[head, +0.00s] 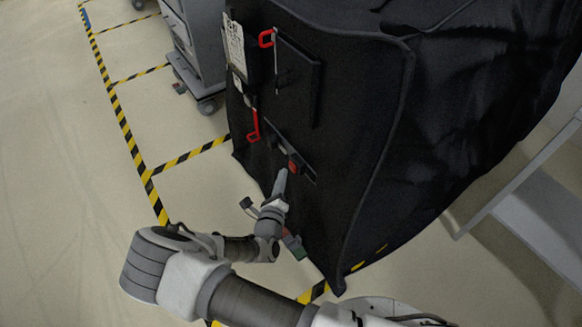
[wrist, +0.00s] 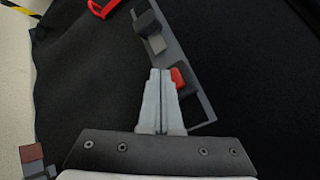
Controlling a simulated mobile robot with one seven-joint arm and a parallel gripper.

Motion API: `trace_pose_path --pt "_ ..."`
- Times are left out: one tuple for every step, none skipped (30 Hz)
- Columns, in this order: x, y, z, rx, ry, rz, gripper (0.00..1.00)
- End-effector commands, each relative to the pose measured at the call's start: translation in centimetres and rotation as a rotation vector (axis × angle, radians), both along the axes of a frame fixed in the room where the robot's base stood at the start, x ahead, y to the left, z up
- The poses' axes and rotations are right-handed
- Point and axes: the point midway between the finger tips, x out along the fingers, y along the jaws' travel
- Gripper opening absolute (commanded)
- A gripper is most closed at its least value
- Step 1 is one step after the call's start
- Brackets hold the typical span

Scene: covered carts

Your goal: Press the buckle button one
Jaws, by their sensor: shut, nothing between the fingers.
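A buckle with a red button (head: 293,167) sits on a dark strip on the side of a black covered cart (head: 360,110). In the wrist view the red button (wrist: 177,78) shows just right of my fingertips, partly hidden behind them. The grey strip (wrist: 205,112) runs behind it, with a dark grey block (wrist: 147,22) at its upper end. My gripper (head: 284,172) is shut and empty, its tips close to the red button; it also shows in the wrist view (wrist: 159,72). I cannot tell whether the tips touch the button.
Red handles (head: 254,126) and (head: 266,38), a white label plate (head: 235,45) and a black panel (head: 297,80) are on the cart's side above. A grey cart (head: 192,40) stands at the back. The floor at left is clear, with yellow-black tape (head: 128,137).

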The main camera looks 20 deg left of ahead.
Motion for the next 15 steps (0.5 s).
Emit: trace_pose_path --pt "-0.1 0.1 0.0 0.000 0.000 0.000 0.00" --pt "-0.1 0.1 0.0 0.000 0.000 0.000 0.00" --pt "-0.1 0.1 0.0 0.000 0.000 0.000 0.00" --pt "-0.1 0.1 0.0 0.000 0.000 0.000 0.00" --pt "-0.1 0.1 0.0 0.000 0.000 0.000 0.00" --pt "-0.1 0.1 0.0 0.000 0.000 0.000 0.00" --pt "-0.1 0.1 0.0 0.000 0.000 0.000 0.00" --pt "-0.1 0.1 0.0 0.000 0.000 0.000 0.00" --pt "-0.1 0.1 0.0 0.000 0.001 0.001 0.00" --pt "-0.2 0.2 0.0 0.000 0.000 0.001 0.00" --pt "-0.3 0.3 0.0 0.000 0.000 0.001 0.00" --pt "-0.5 0.5 0.0 0.000 0.000 0.001 0.00" --pt "-0.7 0.7 0.0 0.001 0.000 0.003 0.00" --pt "-1.0 0.9 0.0 0.002 0.000 0.003 0.00" --pt "-1.3 1.2 0.0 0.002 0.000 0.003 0.00"
